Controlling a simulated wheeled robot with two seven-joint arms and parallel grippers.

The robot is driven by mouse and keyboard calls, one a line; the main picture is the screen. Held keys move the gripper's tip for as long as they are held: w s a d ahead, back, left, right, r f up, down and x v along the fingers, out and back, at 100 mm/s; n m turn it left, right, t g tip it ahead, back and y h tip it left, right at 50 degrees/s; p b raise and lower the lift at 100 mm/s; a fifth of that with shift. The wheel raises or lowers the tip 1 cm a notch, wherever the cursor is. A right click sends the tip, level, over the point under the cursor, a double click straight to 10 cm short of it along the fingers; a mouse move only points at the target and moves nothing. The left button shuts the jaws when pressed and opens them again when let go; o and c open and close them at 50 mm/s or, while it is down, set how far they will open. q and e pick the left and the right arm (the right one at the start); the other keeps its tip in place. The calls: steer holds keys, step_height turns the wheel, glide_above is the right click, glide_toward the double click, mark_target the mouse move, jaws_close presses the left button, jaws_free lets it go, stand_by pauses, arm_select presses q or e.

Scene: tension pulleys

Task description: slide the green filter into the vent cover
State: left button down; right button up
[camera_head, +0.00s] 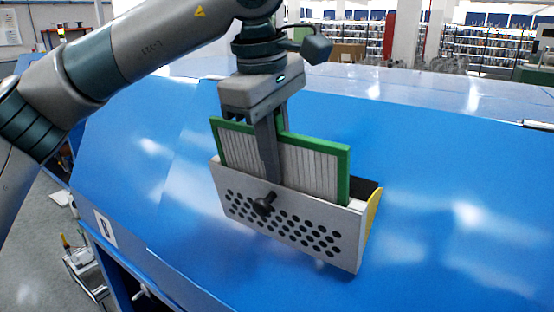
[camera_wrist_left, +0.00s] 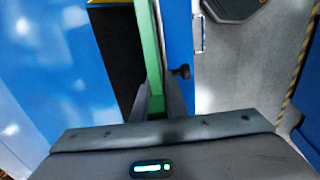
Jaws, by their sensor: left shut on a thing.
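The green-framed filter (camera_head: 312,168) with pale pleats stands upright, its lower part inside the vent cover (camera_head: 290,236). The vent cover is a pale box with round holes in its front face, a dark knob and a yellow side; it sits on the blue surface. My left gripper (camera_head: 270,178) comes down from above and is shut on the filter's upper middle. In the left wrist view the filter's green edge (camera_wrist_left: 150,50) runs between the fingers, next to the dark inside of the box. The filter's lower edge is hidden. My right gripper is not in view.
The blue sloped surface (camera_head: 440,215) is clear to the right of the vent cover. Its left edge drops to the floor, where a metal cart (camera_head: 85,270) stands. Shelves (camera_head: 490,48) stand far behind.

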arm_select(q)
steer(key=c, duration=1.7)
jaws_free()
steer(key=shift+r, duration=0.15)
steer(key=shift+s+a+r+b, duration=0.1)
steer(key=shift+r+b, duration=0.2)
steer(key=shift+r, duration=0.25)
steer(key=b+v, duration=0.1)
steer(key=v, duration=0.6)
steer(key=shift+s+r+b, duration=0.1)
steer(key=shift+r+b, duration=0.15)
steer(key=shift+b, duration=0.15)
steer(key=v, duration=0.8)
steer(key=shift+a+r, duration=0.1)
steer(key=shift+r, duration=0.1)
steer(key=shift+s+f, duration=0.1)
